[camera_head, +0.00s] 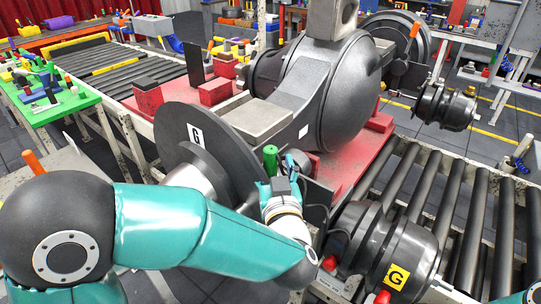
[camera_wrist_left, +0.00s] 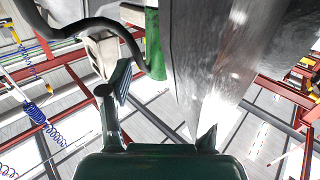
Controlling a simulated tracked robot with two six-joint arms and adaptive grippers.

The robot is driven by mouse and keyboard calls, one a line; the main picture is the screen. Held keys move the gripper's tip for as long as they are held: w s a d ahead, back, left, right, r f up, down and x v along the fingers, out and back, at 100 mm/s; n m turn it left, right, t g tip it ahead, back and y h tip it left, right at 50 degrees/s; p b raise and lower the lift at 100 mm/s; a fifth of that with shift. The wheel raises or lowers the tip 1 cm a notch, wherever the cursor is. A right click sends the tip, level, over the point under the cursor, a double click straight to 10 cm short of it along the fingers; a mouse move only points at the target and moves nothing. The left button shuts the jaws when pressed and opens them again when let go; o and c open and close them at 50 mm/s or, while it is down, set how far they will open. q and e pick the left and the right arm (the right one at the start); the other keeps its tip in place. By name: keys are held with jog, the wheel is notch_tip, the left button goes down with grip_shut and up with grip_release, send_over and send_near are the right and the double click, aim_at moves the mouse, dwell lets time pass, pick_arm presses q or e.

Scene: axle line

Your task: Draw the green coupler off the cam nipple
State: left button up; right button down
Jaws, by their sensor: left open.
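The green coupler (camera_head: 270,160) stands upright beside the large dark disc marked G, near the middle of the head view. In the left wrist view the green coupler (camera_wrist_left: 154,45) is at the top, with a black hose (camera_wrist_left: 132,38) curving to its lower end. My left gripper (camera_head: 284,177) is close to the coupler, just right of and below it in the head view. In the left wrist view my left gripper (camera_wrist_left: 158,115) has its fingers apart, with nothing between the tips. The coupler lies beyond them. I cannot make out the cam nipple. My right gripper is out of view.
The dark disc (camera_head: 180,133) stands left of the coupler, and the large grey axle housing (camera_head: 338,95) rises behind it on a red pallet (camera_head: 350,158). A black drum with a yellow G label (camera_head: 397,277) is at lower right. Rollers (camera_head: 470,205) lie beyond it.

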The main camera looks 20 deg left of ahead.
aim_at(271, 160)
pick_arm(q)
jog(key=p+x, duration=0.1)
jog(key=x, duration=0.2)
jog(key=shift+w+a+f, duration=0.15)
jog(key=shift+w, duration=0.2)
grip_shut()
